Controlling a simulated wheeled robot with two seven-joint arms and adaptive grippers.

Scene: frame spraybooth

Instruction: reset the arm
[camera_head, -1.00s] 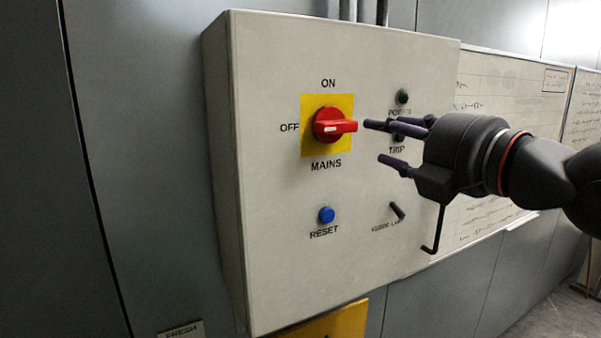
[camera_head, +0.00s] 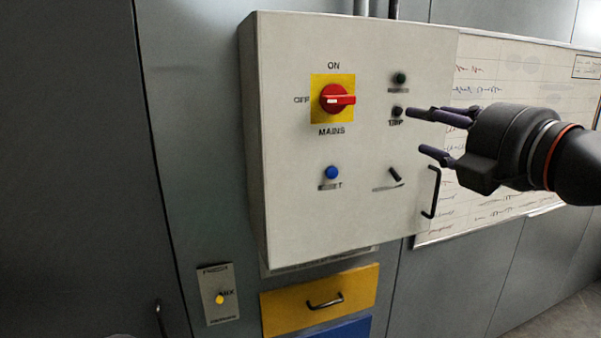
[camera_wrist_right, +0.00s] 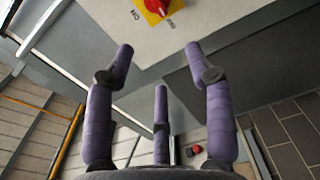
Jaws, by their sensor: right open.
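My right gripper (camera_head: 436,132) is in front of the right part of the grey control box in the head view. Its dark purple fingers are spread, with nothing between them. In the right wrist view my right gripper (camera_wrist_right: 160,75) also shows open and empty. The control box (camera_head: 290,210) carries a red rotary switch (camera_head: 336,98) on a yellow plate, its handle pointing right. In the right wrist view the red switch (camera_wrist_right: 158,5) shows at the top edge. My left gripper is in neither view.
The box also has a blue button (camera_head: 331,172), a black toggle (camera_head: 395,174) and a black handle (camera_head: 433,193) at its right edge. A yellow drawer (camera_head: 285,312) and a small panel with a yellow knob (camera_head: 219,299) are below. A whiteboard (camera_head: 520,80) is at right.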

